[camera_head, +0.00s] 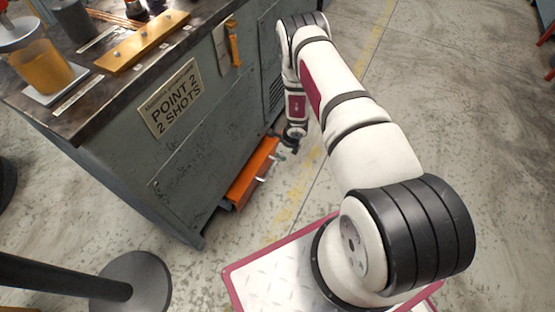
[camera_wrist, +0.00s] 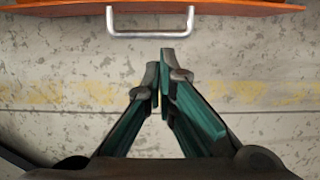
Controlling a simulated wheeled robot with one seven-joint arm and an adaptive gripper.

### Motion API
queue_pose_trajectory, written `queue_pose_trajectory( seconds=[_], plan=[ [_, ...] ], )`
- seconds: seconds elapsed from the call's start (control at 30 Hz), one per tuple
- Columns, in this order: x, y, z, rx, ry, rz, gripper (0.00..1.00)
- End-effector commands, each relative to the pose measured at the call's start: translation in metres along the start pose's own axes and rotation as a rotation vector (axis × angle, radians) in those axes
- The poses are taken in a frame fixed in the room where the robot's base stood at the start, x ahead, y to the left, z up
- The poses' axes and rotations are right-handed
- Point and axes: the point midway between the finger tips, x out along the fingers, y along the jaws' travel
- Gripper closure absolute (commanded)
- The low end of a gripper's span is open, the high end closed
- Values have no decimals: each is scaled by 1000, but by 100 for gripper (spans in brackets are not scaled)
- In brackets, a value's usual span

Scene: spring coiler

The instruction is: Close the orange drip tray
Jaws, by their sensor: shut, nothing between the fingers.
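The orange drip tray (camera_head: 252,173) sticks out from the bottom of the grey machine cabinet in the head view. Metal handles stand on its front. In the wrist view its orange edge (camera_wrist: 230,7) runs along the top, with one silver handle (camera_wrist: 150,33) in front of it. My gripper (camera_wrist: 160,72) is shut and empty, its tips just below the handle in the picture, over the floor. I cannot tell whether the tips touch the handle. In the head view my gripper (camera_head: 290,146) is by the tray's far end, small and partly hidden by my wrist.
The grey cabinet (camera_head: 190,150) carries a "POINT 2 2 SHOTS" sign (camera_head: 172,97) and a worktop with an orange-filled cup (camera_head: 45,68). A black post with a round base (camera_head: 135,283) stands at the lower left. The concrete floor (camera_head: 440,110) at the right is clear.

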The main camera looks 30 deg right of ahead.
Motion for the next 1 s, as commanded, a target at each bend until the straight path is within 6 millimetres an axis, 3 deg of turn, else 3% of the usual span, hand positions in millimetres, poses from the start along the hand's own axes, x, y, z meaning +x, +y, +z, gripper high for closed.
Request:
queue_pose_trajectory(
  seconds=[0.03, 0.17, 0.3, 0.37, 0.47, 0.6, 0.8, 1.0],
  plan=[
    [-11, 0, 0, 1, 0, 0, 100],
    [-23, 0, 0, 2, 0, 0, 100],
    [-28, 2, 0, -27, 3, 7, 73],
    [-28, 5, -1, -84, 9, 18, 69],
    [-27, 15, -3, -270, 27, 52, 69],
    [-28, 26, -2, -670, 44, 94, 69],
    [-33, 25, 8, -1218, 47, 88, 69],
    [-37, 20, 20, -1515, 48, 52, 69]
  ],
)
